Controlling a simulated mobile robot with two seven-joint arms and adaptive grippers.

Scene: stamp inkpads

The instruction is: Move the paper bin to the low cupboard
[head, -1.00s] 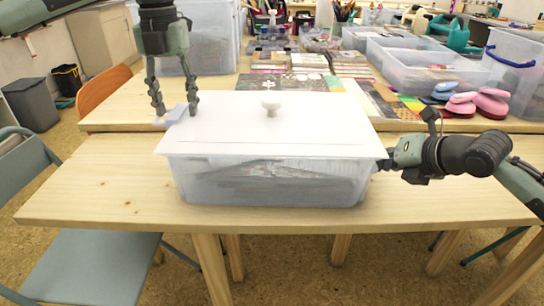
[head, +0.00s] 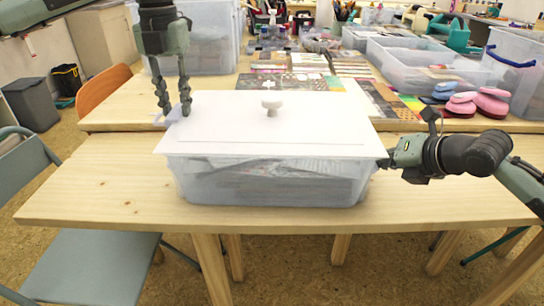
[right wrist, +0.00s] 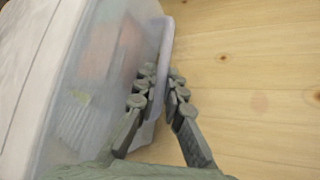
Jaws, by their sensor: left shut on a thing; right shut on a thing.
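The paper bin (head: 275,180) is a clear plastic tub with papers inside, standing on the near wooden table. A white lid (head: 225,120) with a knob lies on it. My left gripper (head: 174,112) is shut on the tab at the bin's left end, one finger on each side. My right gripper (head: 385,162) is at the right end. In the right wrist view, my right gripper (right wrist: 160,80) is shut on the tab at the bin's wall (right wrist: 115,75). A beige cupboard (head: 100,38) stands at the back left; whether it is the low cupboard is unclear.
A second table behind bears clear tubs (head: 420,65), inkpads (head: 490,102) and flat sheets (head: 290,82). A grey chair (head: 80,265) is at the front left, and a grey waste bin (head: 32,103) stands on the floor. The near table is bare beside the paper bin.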

